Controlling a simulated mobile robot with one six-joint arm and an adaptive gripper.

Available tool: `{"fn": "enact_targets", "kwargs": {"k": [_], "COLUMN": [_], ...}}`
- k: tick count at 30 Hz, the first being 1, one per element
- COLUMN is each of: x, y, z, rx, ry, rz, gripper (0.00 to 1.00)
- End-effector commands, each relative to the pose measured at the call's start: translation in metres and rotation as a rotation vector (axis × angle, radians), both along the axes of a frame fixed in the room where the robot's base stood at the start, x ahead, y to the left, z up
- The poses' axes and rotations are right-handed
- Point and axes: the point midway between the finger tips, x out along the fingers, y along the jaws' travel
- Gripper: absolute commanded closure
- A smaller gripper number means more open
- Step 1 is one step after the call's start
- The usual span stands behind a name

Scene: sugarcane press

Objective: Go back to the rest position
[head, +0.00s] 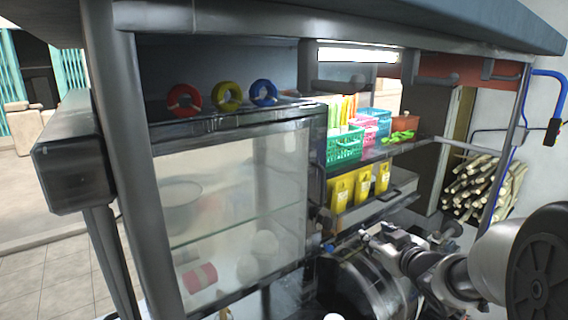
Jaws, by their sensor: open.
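My gripper (384,242) is at the lower right of the head view, at the end of my grey arm, which reaches in from the right edge. It is open, and I see nothing held in it. The fingertips are small and partly lost against the dark metal machine (352,285) beside and below them. The gripper is in front of the shelf with the yellow packs (362,184). I cannot tell whether it touches anything.
A glass-fronted cabinet (240,200) stands at left, with red, yellow and blue rings (264,93) on top. Green (345,147) and pink baskets sit on the upper shelf. Cane stalks (480,185) are stacked at right. Posts frame the stall. Open tiled floor lies far left.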

Motion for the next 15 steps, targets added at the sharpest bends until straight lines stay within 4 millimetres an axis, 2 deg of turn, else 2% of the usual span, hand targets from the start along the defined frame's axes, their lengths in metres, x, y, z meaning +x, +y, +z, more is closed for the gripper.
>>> {"fn": "enact_targets", "kwargs": {"k": [5,8,11,15], "x": [-0.065,-0.116,-0.174,-0.259], "y": [-0.002,0.004,0.018,0.049], "z": [-0.003,-0.016,-0.037,-0.074], "rx": [-0.053,-0.041,-0.009,0.057], "ry": [0.151,0.26,0.387,0.576], "rz": [-0.209,-0.297,-0.352,-0.367], "gripper": [0.59,0.59,0.59,0.59]}}
